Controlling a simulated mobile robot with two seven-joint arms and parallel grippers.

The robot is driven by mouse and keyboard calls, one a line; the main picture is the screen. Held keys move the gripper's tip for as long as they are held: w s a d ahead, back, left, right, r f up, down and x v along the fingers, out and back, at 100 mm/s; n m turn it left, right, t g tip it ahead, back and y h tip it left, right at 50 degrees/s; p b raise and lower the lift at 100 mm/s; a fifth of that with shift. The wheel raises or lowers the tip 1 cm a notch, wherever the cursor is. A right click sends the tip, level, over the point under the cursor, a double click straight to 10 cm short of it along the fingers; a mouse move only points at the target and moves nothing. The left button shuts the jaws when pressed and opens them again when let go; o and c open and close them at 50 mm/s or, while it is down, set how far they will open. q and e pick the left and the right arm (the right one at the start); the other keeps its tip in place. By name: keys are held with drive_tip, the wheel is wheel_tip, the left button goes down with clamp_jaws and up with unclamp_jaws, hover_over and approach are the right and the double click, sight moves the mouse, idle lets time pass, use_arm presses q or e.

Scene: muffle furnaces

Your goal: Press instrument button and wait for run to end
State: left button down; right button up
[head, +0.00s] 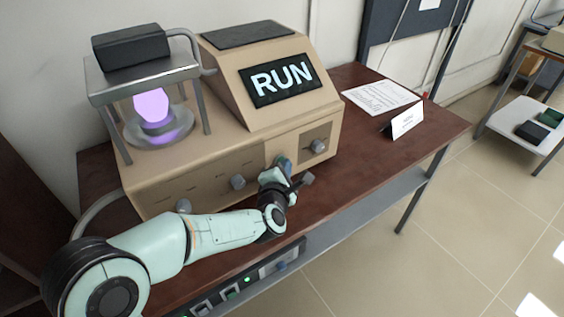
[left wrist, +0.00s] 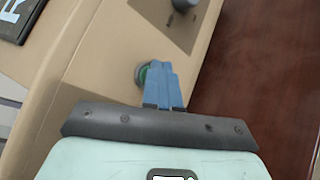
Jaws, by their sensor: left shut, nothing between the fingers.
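The tan instrument (head: 220,115) stands on a dark red-brown table, and its screen (head: 282,80) reads RUN in light letters on black. A purple glow (head: 151,105) shows under the metal stand on its left part. My left gripper (head: 283,163) is shut and empty at the lower front panel. In the left wrist view the blue fingertips (left wrist: 158,72) lie over a round green button (left wrist: 142,75), partly hiding it. I cannot tell whether they touch it. My right gripper is in neither view.
Grey knobs stick out of the front panel, one (head: 318,146) right of the gripper and one (head: 238,182) left of it.

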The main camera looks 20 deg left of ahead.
use_arm(q)
drive_tip(key=shift+s+d, duration=0.55)
drive_tip(key=shift+d, duration=0.15)
drive_tip(key=shift+s+d, duration=0.8)
drive_tip(key=shift+d, duration=0.2)
drive_tip(key=shift+s+d, duration=0.75)
drive_tip(key=shift+d, duration=0.2)
